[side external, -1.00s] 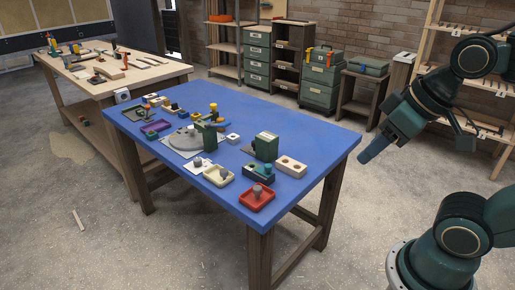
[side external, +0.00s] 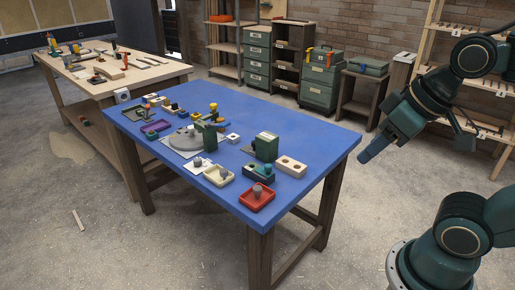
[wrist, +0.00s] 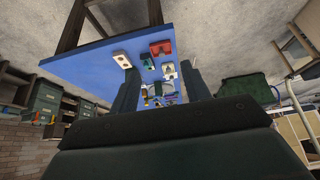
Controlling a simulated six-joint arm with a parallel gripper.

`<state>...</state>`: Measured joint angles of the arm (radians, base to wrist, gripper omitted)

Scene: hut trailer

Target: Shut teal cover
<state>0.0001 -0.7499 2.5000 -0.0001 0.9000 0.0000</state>
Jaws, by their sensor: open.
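My gripper (side external: 366,154) hangs in the air off the right end of the blue table (side external: 300,120), apart from everything on it. In the wrist view my gripper (wrist: 159,70) shows two spread fingers with nothing held between them. A dark teal tray (side external: 257,174) with a bright teal knob-like piece (side external: 264,168) sits near the table's front right. A dark green block-shaped thing (side external: 265,147) stands just behind it. I cannot tell for certain which of these is the teal cover, or whether any cover is open.
The table's back right is clear. A wooden workbench (side external: 110,75) stands behind left.

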